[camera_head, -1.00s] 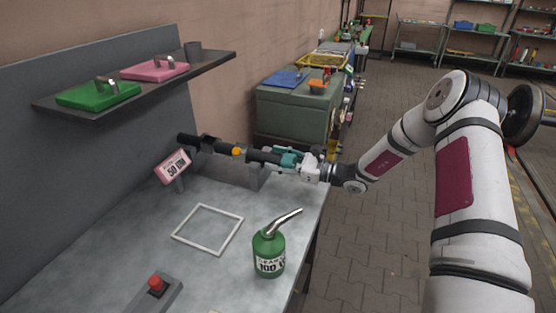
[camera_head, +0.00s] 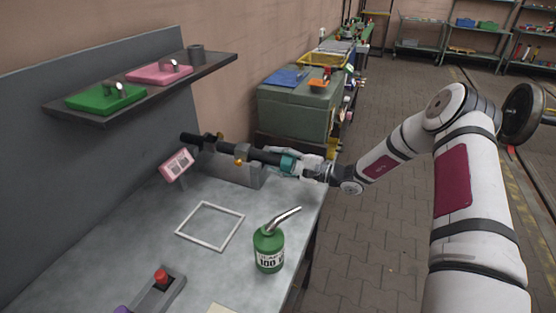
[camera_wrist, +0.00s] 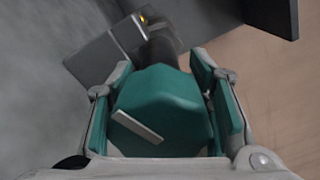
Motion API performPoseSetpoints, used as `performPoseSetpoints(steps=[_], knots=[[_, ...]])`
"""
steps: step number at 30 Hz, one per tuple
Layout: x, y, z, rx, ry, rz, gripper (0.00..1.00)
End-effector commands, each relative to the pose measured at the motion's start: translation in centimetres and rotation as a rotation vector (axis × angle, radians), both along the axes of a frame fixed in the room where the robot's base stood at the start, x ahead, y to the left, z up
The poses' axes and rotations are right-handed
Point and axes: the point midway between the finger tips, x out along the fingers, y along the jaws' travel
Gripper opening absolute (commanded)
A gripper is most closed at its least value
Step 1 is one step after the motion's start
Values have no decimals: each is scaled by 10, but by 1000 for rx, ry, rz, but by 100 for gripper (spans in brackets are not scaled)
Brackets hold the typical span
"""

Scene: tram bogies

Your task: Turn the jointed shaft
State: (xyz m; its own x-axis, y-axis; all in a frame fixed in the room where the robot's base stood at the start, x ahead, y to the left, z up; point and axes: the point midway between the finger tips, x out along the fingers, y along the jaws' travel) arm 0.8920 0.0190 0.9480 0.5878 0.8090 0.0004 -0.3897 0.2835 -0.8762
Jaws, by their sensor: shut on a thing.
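The jointed shaft (camera_head: 226,151) is a long black bar lying across a grey bracket at the back of the workbench. Brass-coloured knobs or pins show along it. Its right end is a teal grip. My gripper (camera_head: 303,167) is at that end. In the wrist view the teal grip (camera_wrist: 160,105), with a pale mark on its face, sits between my two teal-padded fingers (camera_wrist: 166,100). The dark shaft runs away from it towards the grey bracket (camera_wrist: 95,50). The fingers' exact contact is partly hidden.
A green oil can (camera_head: 268,248) stands on the bench, right of a white square frame (camera_head: 210,226). A pink sign (camera_head: 177,165) stands left of the shaft. A red button box (camera_head: 160,286) is near the front. A shelf (camera_head: 150,90) is above; a green cabinet (camera_head: 295,112) stands behind.

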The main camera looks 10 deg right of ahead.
Motion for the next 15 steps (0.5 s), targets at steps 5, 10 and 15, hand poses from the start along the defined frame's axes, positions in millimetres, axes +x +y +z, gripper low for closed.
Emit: performPoseSetpoints(steps=[5,10,15], knots=[[-3,-2,-2,-101,-128,-3,18],[-3,-2,-3,-195,-260,-2,18],[-3,-2,-4,-291,-389,-1,18]])
